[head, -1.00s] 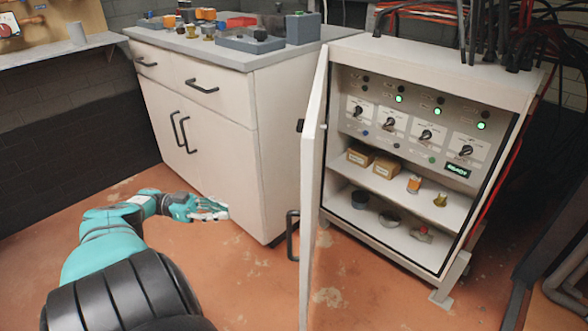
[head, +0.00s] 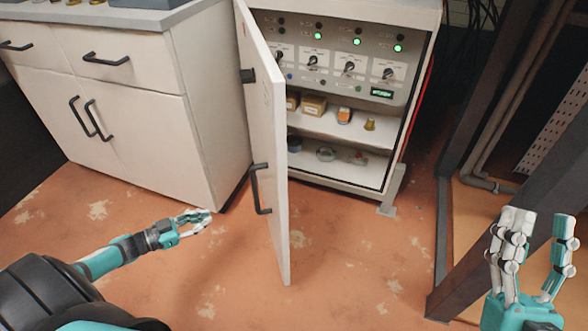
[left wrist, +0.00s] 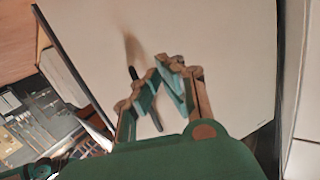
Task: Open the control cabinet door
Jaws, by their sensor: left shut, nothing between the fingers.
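The control cabinet (head: 345,8) stands at the back centre in the head view. Its white door (head: 265,120) stands swung wide open on the left side, projecting toward me, and the inside shows. The dark door handle (head: 257,190) is on the door's left face. My left gripper (head: 205,217) is low over the floor, left of the door and apart from it, shut and empty. In the left wrist view its fingers (left wrist: 165,68) lie before a pale panel with a dark handle; I cannot tell whether they touch. My right gripper (head: 538,235) is open and empty at the lower right.
A white drawer cabinet (head: 150,135) stands left of the door. A dark metal frame (head: 490,200) with pipes rises at the right. The orange floor (head: 345,255) between the door and the frame is clear. Switches, green lights and shelved boxes show inside the control cabinet.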

